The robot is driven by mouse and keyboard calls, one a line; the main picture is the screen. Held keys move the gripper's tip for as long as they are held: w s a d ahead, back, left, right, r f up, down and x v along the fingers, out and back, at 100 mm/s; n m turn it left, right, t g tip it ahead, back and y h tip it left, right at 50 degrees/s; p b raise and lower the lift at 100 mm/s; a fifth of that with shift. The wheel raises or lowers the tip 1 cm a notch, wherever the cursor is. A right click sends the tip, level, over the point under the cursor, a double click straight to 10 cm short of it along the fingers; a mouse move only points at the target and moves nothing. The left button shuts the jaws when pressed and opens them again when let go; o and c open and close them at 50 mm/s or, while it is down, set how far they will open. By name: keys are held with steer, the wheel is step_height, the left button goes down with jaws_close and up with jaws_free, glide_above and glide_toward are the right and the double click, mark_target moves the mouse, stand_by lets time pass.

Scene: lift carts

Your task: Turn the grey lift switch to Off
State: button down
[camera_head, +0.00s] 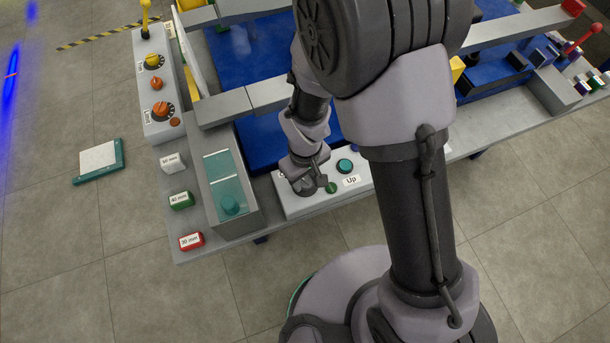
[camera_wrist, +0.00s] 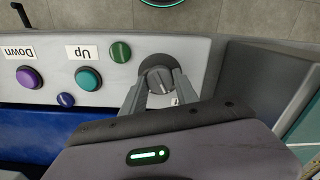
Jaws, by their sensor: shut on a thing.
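The grey lift switch (camera_wrist: 158,77) is a round dark base with a grey knob on the light grey panel (camera_wrist: 213,50), in the upper middle of the wrist view. My gripper (camera_wrist: 160,88) is shut on its knob, one finger on each side. A small white label beside the switch is mostly hidden by a finger, so its text cannot be read. In the head view my gripper (camera_head: 306,180) is down at the left part of the panel (camera_head: 300,208) and largely covers the switch.
A grey box with a teal window (camera_head: 222,165) stands close to the left in the head view.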

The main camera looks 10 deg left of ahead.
mark_target(305, 180)
steer(key=shift+n, duration=0.4)
steer(key=c, duration=0.9)
jaws_free()
steer(key=shift+c, duration=0.2)
steer(key=shift+r, duration=0.1)
step_height(305, 180, up, 17)
steer(key=p, duration=0.7)
steer(key=shift+r, duration=0.1)
